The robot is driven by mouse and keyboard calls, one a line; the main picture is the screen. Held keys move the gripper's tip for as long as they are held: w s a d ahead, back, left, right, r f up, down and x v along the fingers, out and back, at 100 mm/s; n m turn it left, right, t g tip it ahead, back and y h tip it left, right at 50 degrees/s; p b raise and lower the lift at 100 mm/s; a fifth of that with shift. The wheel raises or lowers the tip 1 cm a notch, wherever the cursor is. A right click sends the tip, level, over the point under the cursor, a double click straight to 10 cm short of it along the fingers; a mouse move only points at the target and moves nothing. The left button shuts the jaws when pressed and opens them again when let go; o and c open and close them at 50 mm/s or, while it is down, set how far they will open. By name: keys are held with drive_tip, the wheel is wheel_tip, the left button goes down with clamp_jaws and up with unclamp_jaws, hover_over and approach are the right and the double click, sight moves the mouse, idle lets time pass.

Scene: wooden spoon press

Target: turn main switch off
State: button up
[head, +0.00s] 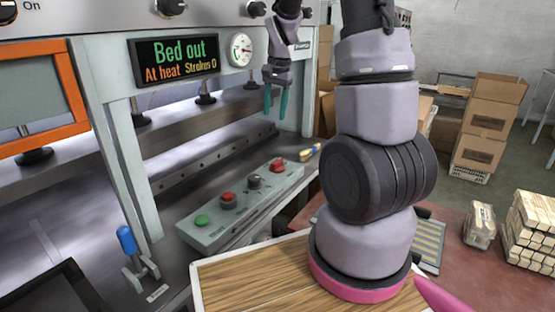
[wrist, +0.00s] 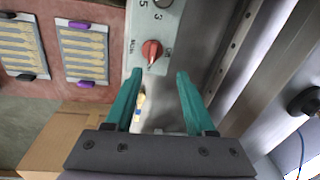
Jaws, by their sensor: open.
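The control box (head: 240,208) is a long grey panel on the press's front ledge, with a green button (head: 203,221), a red button (head: 228,199), a black knob (head: 254,181) and a red rotary knob (head: 277,165) at its far end. Small lettering beside the red knob, perhaps "MAIN", shows in the wrist view (wrist: 152,50). My gripper (head: 276,105) hangs above the far end of the box, teal fingers pointing down. In the wrist view (wrist: 158,74) its fingers are apart and empty, with the red knob beyond the tips, between their lines. I see no contact.
The press frame (head: 120,155) and its display (head: 174,59), reading "Bed out", stand behind the box. A blue-handled lever (head: 128,240) is at lower left. A small yellow object (head: 308,154) lies past the box. Cardboard boxes (head: 485,125) and wood stacks (head: 530,230) are at right.

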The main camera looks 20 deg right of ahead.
drive_tip(key=m+g, duration=0.1)
hover_over(278, 160)
wheel_tip(278, 160, down, 8)
drive_tip(key=shift+h, duration=0.3)
wheel_tip(278, 160, down, 11)
drive_tip(key=shift+f, duration=0.15)
clamp_jaws()
